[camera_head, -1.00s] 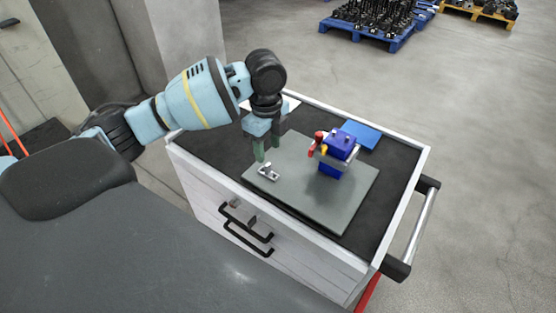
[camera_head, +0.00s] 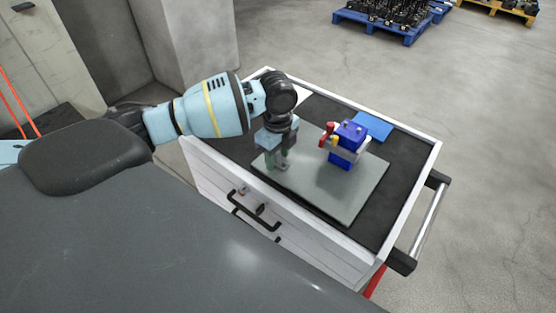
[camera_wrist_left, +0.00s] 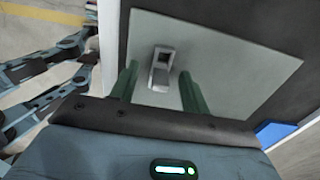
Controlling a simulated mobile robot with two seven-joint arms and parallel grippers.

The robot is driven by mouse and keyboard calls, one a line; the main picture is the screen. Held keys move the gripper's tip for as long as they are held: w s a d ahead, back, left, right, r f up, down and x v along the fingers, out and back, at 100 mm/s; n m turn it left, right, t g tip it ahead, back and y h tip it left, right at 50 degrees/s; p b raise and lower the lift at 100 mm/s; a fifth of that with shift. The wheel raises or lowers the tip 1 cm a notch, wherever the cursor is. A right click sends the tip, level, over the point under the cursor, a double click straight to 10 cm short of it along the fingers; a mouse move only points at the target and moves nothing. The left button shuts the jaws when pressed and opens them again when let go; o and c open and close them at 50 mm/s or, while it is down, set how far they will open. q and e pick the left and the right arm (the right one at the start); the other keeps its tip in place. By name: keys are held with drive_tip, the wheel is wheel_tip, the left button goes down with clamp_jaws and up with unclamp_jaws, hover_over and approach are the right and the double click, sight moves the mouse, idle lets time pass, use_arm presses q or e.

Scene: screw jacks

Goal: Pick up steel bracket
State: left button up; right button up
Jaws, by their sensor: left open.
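The steel bracket (camera_wrist_left: 160,68) is a small grey metal piece with an opening in it. It lies on the grey plate (camera_wrist_left: 225,45). In the left wrist view it appears between the two green fingers of my left gripper (camera_wrist_left: 158,78), which is open and empty. I cannot tell exactly how far the fingertips are above the plate. In the head view my left gripper (camera_head: 277,163) points down over the left part of the plate (camera_head: 335,195) and hides most or all of the bracket.
A blue block (camera_head: 346,158) with red and yellow parts and a grey metal piece stands on the plate, right of my left gripper. A blue sheet (camera_head: 372,125) lies behind it. The cart (camera_head: 408,195) has a raised light rim. The plate's front right is clear.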

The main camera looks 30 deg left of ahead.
use_arm(q)
drive_tip(key=shift+f, duration=0.15)
drive_tip(key=shift+c, duration=0.7)
clamp_jaws()
